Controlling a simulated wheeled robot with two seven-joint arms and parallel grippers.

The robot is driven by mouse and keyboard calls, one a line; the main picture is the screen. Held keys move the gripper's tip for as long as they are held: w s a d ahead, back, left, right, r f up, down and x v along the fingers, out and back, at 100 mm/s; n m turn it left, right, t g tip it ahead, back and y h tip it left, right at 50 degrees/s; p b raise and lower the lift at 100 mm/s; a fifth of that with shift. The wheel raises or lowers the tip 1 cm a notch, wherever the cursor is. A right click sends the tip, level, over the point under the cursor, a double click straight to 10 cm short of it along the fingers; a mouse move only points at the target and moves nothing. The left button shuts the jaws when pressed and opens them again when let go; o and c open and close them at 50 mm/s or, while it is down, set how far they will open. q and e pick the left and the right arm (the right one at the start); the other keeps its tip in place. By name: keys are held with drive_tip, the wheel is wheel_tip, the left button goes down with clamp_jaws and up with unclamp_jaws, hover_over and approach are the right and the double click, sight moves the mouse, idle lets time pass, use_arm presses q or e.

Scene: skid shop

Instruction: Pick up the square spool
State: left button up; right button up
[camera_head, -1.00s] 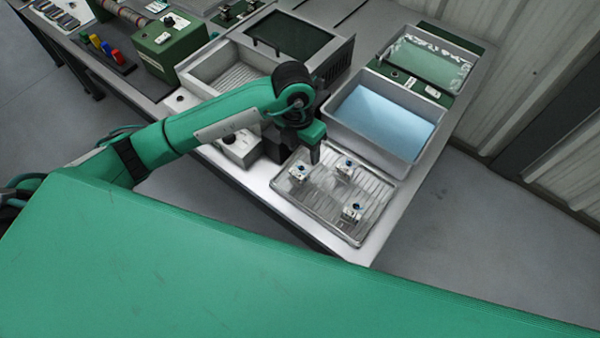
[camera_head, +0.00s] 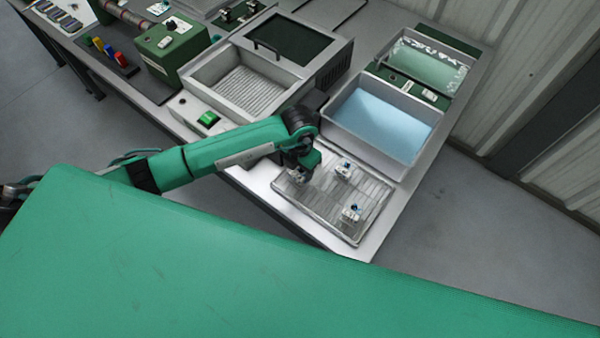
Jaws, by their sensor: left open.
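Three small white-and-blue pieces lie on a ribbed metal tray (camera_head: 335,223) at the near right end of the bench; they are too small for me to tell which is the square spool. One piece (camera_head: 344,170) is at the back of the tray, one piece (camera_head: 351,213) is at the right front, and one piece (camera_head: 297,176) is at the left, partly hidden by my gripper. My left gripper (camera_head: 303,174) points down over this left piece, open. I cannot tell whether its fingers are around the piece. My right gripper is out of view.
A grey basin of blue liquid (camera_head: 385,115) stands behind the tray. A grey basin with a ribbed floor (camera_head: 250,85) and a dark-lidded unit are behind my arm. A box with a green switch (camera_head: 208,119) is at the left. The floor right of the bench is clear.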

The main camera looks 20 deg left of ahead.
use_arm(q)
drive_tip(key=shift+d+f, duration=0.1)
drive_tip(key=shift+f, duration=1.25)
drive_tip(key=shift+c, duration=0.4)
drive_tip(key=shift+w, duration=0.1)
drive_tip(key=c, duration=0.7)
drive_tip(key=shift+r, duration=0.1)
